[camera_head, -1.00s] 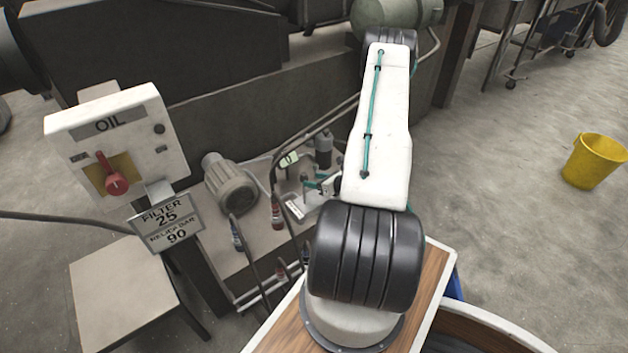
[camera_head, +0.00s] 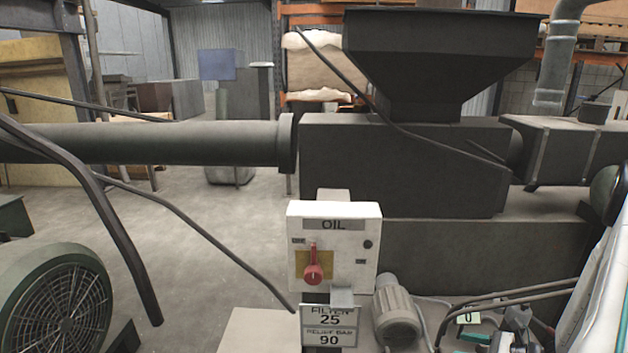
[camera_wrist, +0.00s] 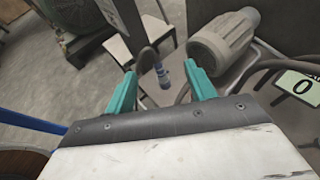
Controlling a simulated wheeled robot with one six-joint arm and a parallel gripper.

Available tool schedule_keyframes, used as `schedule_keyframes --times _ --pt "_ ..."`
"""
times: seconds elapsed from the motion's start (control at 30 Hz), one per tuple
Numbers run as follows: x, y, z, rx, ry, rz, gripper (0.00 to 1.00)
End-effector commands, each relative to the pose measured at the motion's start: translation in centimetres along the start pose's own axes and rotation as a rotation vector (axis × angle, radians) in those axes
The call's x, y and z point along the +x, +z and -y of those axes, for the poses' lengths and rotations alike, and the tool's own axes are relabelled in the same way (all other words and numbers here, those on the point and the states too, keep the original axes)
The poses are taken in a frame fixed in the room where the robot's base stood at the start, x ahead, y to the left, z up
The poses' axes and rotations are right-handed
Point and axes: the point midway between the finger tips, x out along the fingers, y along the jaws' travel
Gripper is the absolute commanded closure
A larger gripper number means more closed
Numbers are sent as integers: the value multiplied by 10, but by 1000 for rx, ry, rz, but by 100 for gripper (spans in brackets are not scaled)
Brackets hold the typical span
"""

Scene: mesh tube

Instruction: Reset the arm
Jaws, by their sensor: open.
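My gripper (camera_wrist: 162,92) shows in the wrist view with its two teal fingers apart and nothing between them. Beyond the fingers a small bottle with a blue cap (camera_wrist: 162,76) hangs or stands near a dark hose; I cannot tell which.
The white OIL control box (camera_head: 335,248) with a red switch stands over the FILTER 25 sign (camera_head: 330,322). A grey motor (camera_head: 397,312) is beside it, also in the wrist view (camera_wrist: 224,42). A green fan motor (camera_head: 62,300) is at left. Open floor lies left of the box.

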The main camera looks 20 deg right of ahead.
Motion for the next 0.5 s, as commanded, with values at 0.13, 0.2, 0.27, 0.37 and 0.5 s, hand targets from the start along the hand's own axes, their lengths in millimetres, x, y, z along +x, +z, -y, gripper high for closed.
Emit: schedule_keyframes --times 0.13,0.2,0.27,0.37,0.5 --pt "5 72 -38 -226 242 -37 45" --pt "5 102 -59 -335 360 -60 45" --pt "4 125 -77 -428 456 -80 45" --pt "-1 160 -108 -580 611 -118 45" --pt "-13 200 -149 -793 812 -178 45"
